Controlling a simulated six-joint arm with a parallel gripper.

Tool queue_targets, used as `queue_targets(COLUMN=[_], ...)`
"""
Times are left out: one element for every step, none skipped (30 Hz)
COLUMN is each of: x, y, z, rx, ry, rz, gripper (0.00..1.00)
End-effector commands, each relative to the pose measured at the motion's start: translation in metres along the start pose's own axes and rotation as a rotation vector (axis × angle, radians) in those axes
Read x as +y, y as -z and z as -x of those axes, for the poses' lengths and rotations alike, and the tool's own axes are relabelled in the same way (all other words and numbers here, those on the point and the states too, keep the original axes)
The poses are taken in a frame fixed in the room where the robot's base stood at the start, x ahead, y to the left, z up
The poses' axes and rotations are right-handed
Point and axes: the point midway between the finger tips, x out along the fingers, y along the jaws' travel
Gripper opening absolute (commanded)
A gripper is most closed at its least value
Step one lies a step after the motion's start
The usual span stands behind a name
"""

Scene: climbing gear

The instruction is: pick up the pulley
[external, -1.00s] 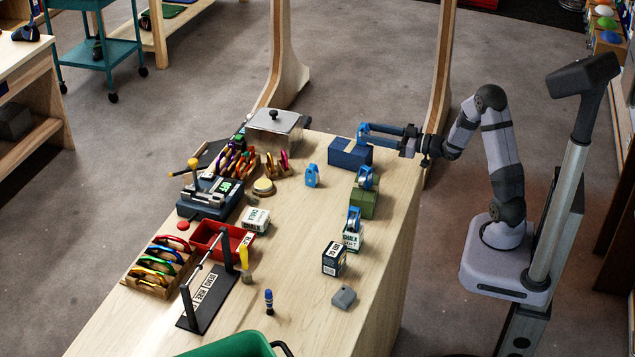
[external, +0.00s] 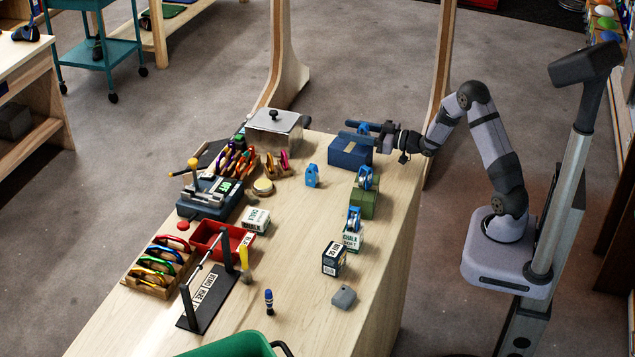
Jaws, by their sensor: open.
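Several blue pulleys show in the external view. One pulley (external: 312,176) stands on the bare tabletop. Another pulley (external: 366,178) sits on a green box (external: 363,205), and a third pulley (external: 354,219) sits on a white chalk box (external: 352,240). My gripper (external: 354,131) is open just above the dark blue box (external: 349,153) at the back right of the table, pointing left. A small blue shape between or beside its bluish fingers may be another pulley on that box. It is too small to tell whether the fingers touch it.
A lidded metal container (external: 274,131) stands left of the blue box. A scale (external: 209,197), a red tray (external: 222,243) and a wooden carabiner rack (external: 160,268) fill the left side. A dark box (external: 334,259) stands nearer the front. The table's middle is mostly clear.

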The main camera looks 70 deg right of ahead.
Motion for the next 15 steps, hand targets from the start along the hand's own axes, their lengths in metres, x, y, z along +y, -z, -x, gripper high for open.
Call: queue_targets(x=[-0.0001,0.0,0.0001,0.0002,0.0002,0.0003,0.0003,0.0003,0.0003,0.0003,0.0003,0.0003,0.0003,0.0003,0.0003], y=[0.0003,0.0001,-0.0001,-0.0002,-0.0002,-0.0002,-0.0002,-0.0002,-0.0002,-0.0001,-0.0001,-0.0001,-0.0001,-0.0001,-0.0001], z=[-0.0019,-0.0023,-0.0025,-0.0025,-0.0024,-0.0023,-0.0022,-0.0022,-0.0022,-0.0022,-0.0021,-0.0021,-0.0021,-0.0021,-0.0021], rx=[0.0,0.0,0.0,0.0,0.0,0.0,0.0,0.0,0.001,0.001,0.001,0.001,0.001,0.001,0.001], ry=[0.0,0.0,-0.001,-0.001,-0.001,-0.001,-0.001,-0.001,-0.001,-0.001,-0.001,-0.001,-0.001,-0.001,-0.001], rz=[0.0,0.0,0.0,0.0,0.0,0.0,0.0,0.0,0.0,0.0,0.0,0.0,0.0,0.0,0.0], gripper=[0.46,0.46,0.46,0.46,0.46,0.46,0.46,0.46,0.37,0.29,0.22,0.13,0.05,0.0,0.0])
